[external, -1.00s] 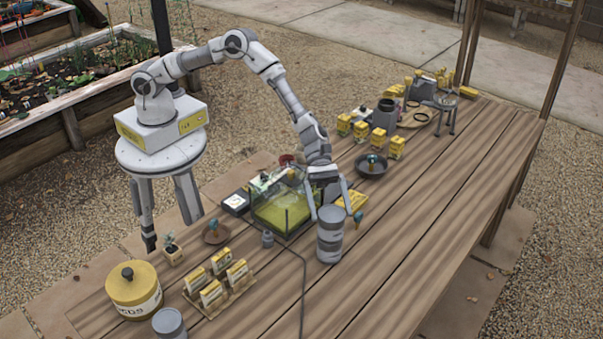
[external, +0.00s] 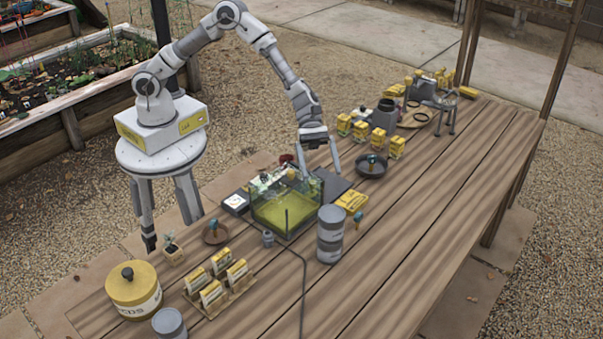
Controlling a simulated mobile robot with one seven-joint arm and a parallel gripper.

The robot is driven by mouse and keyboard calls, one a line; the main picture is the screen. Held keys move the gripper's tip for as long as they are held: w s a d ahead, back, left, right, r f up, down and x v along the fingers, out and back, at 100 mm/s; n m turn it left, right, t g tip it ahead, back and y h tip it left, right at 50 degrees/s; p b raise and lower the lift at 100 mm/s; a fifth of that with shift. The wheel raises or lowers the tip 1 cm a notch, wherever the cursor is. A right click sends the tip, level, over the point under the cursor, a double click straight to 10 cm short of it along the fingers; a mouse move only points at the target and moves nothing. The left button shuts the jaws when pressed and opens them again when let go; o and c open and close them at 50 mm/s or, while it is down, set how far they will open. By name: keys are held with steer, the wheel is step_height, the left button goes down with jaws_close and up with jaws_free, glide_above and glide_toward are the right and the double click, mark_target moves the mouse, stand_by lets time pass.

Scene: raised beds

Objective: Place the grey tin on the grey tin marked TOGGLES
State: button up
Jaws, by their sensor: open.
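A grey tin (external: 331,219) stands upright on top of another grey tin (external: 329,249) on the wooden table. The two look stacked edge to edge, with a slight offset that I cannot judge exactly. The lettering on them is too small to read. My gripper (external: 321,173) is open and empty, above and behind the stack, clear of both tins. A third grey tin (external: 169,324) stands at the front left, partly cut off by the picture's lower edge.
A glass tank (external: 284,208) with yellow-green contents stands left of the stack. A dark cable (external: 303,275) runs forward from it. A yellow canister (external: 133,290) and a rack of seed packets (external: 225,295) are at front left. The table's right side (external: 430,215) is clear.

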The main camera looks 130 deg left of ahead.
steer(key=s+d+r+m+g+y, duration=0.1)
steer(key=s+d+r+m+g, duration=0.2)
steer(key=s+d+r+m, duration=0.5)
steer(key=s+d+r+m+g+y, duration=0.1)
steer(key=s+d+r+m+g, duration=0.2)
steer(key=s+d+r+m, duration=0.45)
steer(key=s+a+r+m+y, duration=0.1)
steer(key=s+m, duration=0.5)
steer(key=s, duration=0.6)
steer(key=s+a+r+m+t+y, duration=0.1)
steer(key=s+a+m+y, duration=0.2)
steer(key=s, duration=0.9)
steer(key=m+y, duration=0.2)
steer(key=m, duration=0.1)
steer(key=shift+s+a+m, duration=0.35)
steer(key=shift+s, duration=0.05)
